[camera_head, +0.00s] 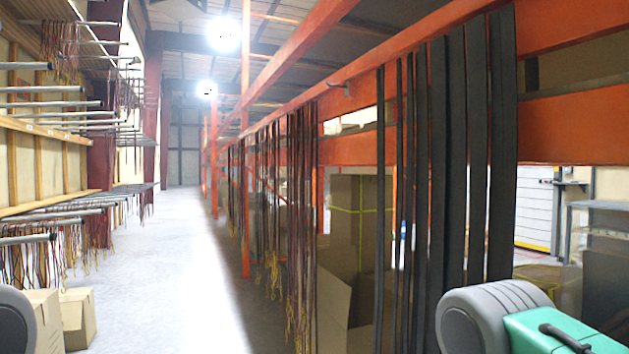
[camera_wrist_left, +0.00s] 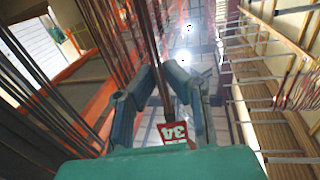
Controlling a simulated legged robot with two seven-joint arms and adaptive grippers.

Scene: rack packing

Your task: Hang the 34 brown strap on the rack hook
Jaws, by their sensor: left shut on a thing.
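In the left wrist view my left gripper (camera_wrist_left: 160,78) is shut on a long brown strap (camera_wrist_left: 159,52). The strap runs up past the fingertips, and its red tag (camera_wrist_left: 175,132) with a white 34 sits between the fingers near the palm. An empty grey rack hook (camera_head: 339,87) sticks out from the orange rack beam (camera_head: 300,107) in the head view, between the thin brown straps and the wide black ones. My left gripper and the held strap are not visible in the head view. My right gripper's fingers are out of view; only part of my right arm shows at the lower right.
Wide black straps (camera_head: 478,150) hang on the right of the rack. Thin brown straps (camera_head: 300,200) hang farther along it. Cardboard boxes (camera_head: 357,220) stand behind the rack. The aisle floor (camera_head: 175,270) is clear, with boxes (camera_head: 78,317) at its left edge.

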